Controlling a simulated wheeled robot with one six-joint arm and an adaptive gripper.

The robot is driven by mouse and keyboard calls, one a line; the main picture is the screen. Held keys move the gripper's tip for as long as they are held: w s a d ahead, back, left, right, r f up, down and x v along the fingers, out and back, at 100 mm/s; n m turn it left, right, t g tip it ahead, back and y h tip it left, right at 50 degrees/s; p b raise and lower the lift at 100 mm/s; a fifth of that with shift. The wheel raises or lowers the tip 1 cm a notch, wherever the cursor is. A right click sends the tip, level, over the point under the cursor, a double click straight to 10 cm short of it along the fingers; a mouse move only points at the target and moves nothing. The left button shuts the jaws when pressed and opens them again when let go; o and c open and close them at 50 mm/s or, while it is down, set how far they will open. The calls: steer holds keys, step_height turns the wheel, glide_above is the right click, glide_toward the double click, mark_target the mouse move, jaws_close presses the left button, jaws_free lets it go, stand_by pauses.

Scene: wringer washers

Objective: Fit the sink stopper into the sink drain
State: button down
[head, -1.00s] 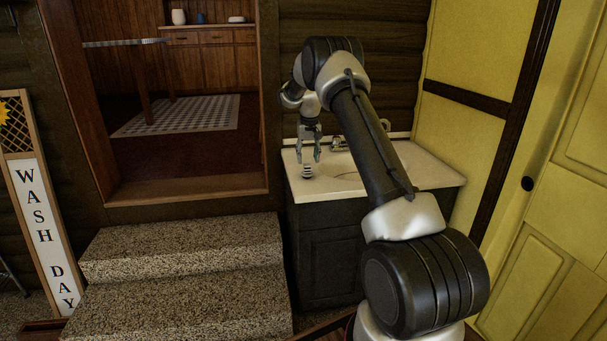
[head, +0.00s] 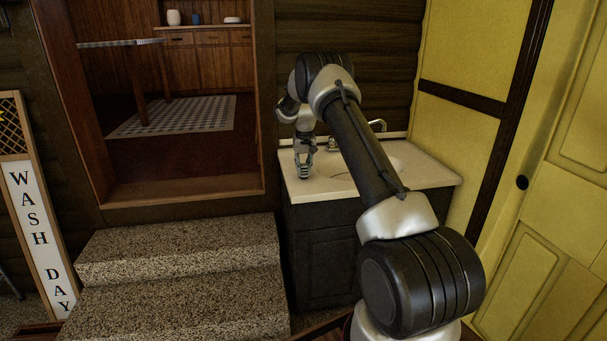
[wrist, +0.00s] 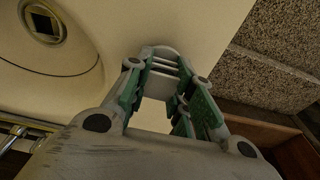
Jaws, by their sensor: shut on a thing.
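The sink stopper (wrist: 158,52) is a pale, ribbed, round piece between my fingertips in the wrist view. It also shows, very small, in the head view (head: 303,173), at the left part of the white counter. My gripper (head: 304,168) is low over the counter, left of the basin, and shut on the stopper; the fingers (wrist: 162,78) have green inner sides. I cannot tell whether the stopper still touches the counter. The sink drain (wrist: 46,22), a dark opening with a metal rim, lies in the basin at upper left of the wrist view. In the head view it is hidden.
The white sink top (head: 433,174) sits on a dark cabinet (head: 326,262); my arm crosses in front of it. A metal faucet (head: 377,126) stands at the back of the basin. Speckled steps (head: 180,257) are left of the cabinet, and a yellow wall is on the right.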

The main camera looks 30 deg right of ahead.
mark_target(303, 165)
step_height(303, 165, up, 10)
steer(key=shift+f, duration=0.1)
steer(key=s+a+f+n, duration=0.2)
steer(key=s+a+f, duration=0.5)
steer(key=s+a, duration=0.45)
steer(key=s+a+f, duration=0.2)
steer(key=s+a, duration=0.2)
steer(key=s, duration=0.2)
steer(key=s+a+f+n, duration=0.1)
steer(key=s+a+f, duration=0.2)
steer(key=s, duration=0.4)
steer(key=shift+s+a+y, duration=0.25)
steer(key=shift+a+y, duration=0.05)
steer(key=shift+a, duration=0.6)
